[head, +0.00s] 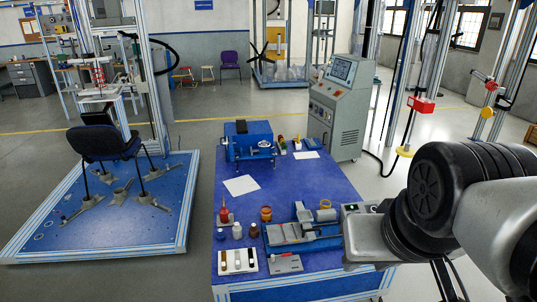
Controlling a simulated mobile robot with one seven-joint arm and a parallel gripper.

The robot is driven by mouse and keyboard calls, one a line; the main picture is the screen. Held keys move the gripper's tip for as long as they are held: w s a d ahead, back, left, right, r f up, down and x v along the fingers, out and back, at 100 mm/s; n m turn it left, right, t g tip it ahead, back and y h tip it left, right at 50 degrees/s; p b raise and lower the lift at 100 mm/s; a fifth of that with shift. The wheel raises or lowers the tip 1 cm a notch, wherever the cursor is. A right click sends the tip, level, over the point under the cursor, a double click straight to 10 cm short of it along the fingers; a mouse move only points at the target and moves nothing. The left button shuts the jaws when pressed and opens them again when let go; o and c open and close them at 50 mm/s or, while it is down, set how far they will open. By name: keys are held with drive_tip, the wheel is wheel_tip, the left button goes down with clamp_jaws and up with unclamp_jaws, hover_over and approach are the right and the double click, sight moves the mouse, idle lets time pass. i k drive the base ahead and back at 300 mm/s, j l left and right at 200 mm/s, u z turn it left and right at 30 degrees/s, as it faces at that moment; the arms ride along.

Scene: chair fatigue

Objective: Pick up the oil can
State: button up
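A small red can with a thin upright spout, which looks like the oil can (225,213), stands upright on the blue-topped table (310,185), near its left edge. My gripper (366,236) is at the table's right edge, well to the right of the can and apart from it. Only the grey housing of its hand shows clearly. Its fingers cannot be made out, so I cannot tell whether it is open or shut.
Small bottles (237,231), an orange-red tin (266,214) and a blue-grey tray (290,235) stand near the can. A white holder (237,261) lies in front. A blue vise-like machine (248,141) is at the back. The table's middle is mostly clear.

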sight(224, 214)
drive_tip(key=i+j+z, duration=0.1)
drive_tip(key=j+z, duration=0.2)
drive_tip(key=i+j+z, duration=0.1)
drive_tip(key=j+z, duration=0.45)
drive_tip(key=i+j+z, duration=0.1)
drive_tip(key=j+z, duration=0.25)
drive_tip(key=j, duration=1.75)
drive_tip(key=j+z, duration=0.1)
drive_tip(key=j, duration=0.85)
drive_tip(key=j+z, duration=0.1)
drive_tip(key=j, duration=0.8)
drive_tip(key=k+j, duration=0.15)
drive_tip(key=j, duration=0.8)
